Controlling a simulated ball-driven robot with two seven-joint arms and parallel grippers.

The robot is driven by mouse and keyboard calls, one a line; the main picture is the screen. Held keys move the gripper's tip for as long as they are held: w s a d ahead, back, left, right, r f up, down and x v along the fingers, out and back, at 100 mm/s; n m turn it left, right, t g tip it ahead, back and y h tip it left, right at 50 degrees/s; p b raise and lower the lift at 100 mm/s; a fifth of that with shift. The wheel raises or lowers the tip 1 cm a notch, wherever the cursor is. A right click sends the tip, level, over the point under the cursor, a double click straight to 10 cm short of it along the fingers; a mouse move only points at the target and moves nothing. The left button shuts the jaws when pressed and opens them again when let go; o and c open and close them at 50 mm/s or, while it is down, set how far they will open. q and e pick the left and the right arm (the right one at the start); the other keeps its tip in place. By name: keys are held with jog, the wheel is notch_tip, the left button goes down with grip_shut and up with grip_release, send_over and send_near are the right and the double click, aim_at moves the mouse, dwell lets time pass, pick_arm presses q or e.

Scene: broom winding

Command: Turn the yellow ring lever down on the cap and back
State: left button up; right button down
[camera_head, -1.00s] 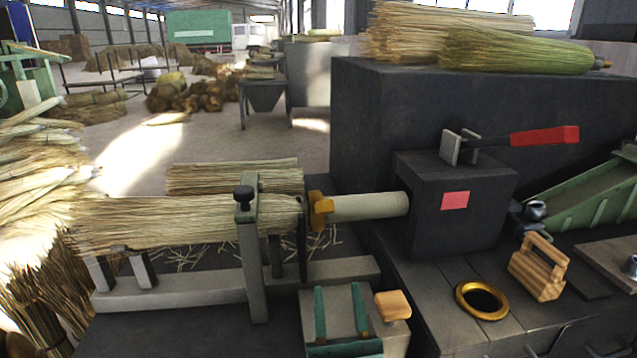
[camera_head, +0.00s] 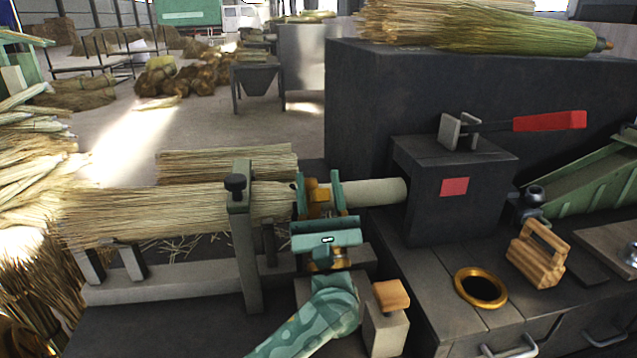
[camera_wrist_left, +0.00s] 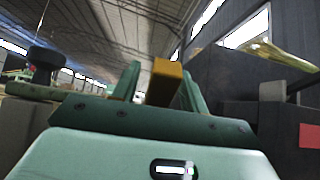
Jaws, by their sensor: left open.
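The yellow ring lever (camera_head: 313,188) stands at the end of the pale cylindrical cap (camera_head: 368,191), which joins the dark machine box. My left gripper (camera_head: 317,186) reaches up from below, its two green fingers on either side of the lever. The fingers are open. In the left wrist view the yellow lever (camera_wrist_left: 164,84) shows between the fingertips (camera_wrist_left: 160,82), and a gap is visible at the left finger. Whether a finger touches the lever is hard to tell. The right gripper is not in view.
A broom bundle (camera_head: 150,212) lies in a grey clamp (camera_head: 240,240) just left of my gripper. The dark machine box (camera_head: 420,210) with a red-handled lever (camera_head: 548,121) stands to the right. A wooden block knob (camera_head: 391,295) stands close to my forearm.

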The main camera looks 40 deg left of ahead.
pick_arm(q)
jog(key=shift+w+a+r, duration=0.2)
jog(key=shift+w+r, duration=0.05)
jog(key=shift+r, duration=0.1)
